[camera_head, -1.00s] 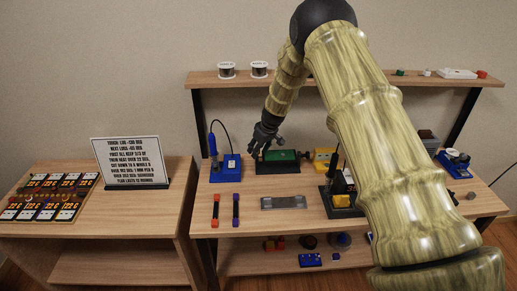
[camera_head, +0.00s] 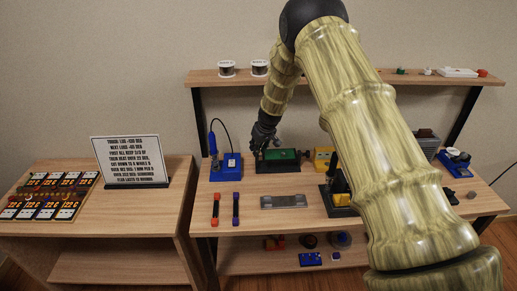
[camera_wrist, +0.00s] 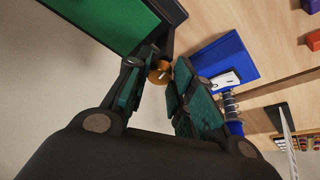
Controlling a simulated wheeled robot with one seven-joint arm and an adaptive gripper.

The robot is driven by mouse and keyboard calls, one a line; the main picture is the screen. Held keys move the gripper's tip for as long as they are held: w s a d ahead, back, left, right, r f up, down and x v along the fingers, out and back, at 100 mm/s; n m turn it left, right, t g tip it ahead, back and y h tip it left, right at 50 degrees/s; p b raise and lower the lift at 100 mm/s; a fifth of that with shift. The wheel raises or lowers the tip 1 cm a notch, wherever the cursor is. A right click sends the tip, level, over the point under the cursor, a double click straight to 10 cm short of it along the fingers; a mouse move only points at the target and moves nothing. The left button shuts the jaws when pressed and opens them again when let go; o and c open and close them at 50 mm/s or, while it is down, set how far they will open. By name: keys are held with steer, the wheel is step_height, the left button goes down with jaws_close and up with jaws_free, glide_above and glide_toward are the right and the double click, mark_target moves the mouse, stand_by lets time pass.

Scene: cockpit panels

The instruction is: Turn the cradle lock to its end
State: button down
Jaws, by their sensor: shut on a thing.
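The cradle (camera_head: 296,167) is a black holder with a green board (camera_head: 281,155) on it, on the workbench; both show at the upper left of the wrist view, the green board (camera_wrist: 105,22) largest. The cradle lock (camera_wrist: 159,75) appears as a small round brass-coloured knob at the cradle's edge. My gripper (camera_wrist: 164,80) has its fingers closed around this knob. In the head view my gripper (camera_head: 259,150) is at the cradle's left end and hides the lock. The lock's turn angle cannot be told.
A blue soldering station (camera_head: 226,168) stands close left of the cradle, its iron upright. A yellow block (camera_head: 323,159) stands close right. A grey metal plate (camera_head: 284,201) and red and blue bars (camera_head: 236,208) lie in front. A text sign (camera_head: 130,160) stands on the left table.

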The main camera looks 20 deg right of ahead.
steer(key=m, duration=0.1)
steer(key=m+h, duration=0.1)
steer(key=m, duration=0.2)
steer(key=shift+a+h, duration=0.25)
steer(key=shift+h, duration=0.15)
steer(key=shift+w+m+h, duration=0.1)
steer(key=shift+m+h, duration=0.4)
steer(key=shift+m, duration=0.9)
steer(key=c, duration=1.2)
jaws_free()
steer(key=v, duration=1.2)
steer(key=shift+w, duration=0.1)
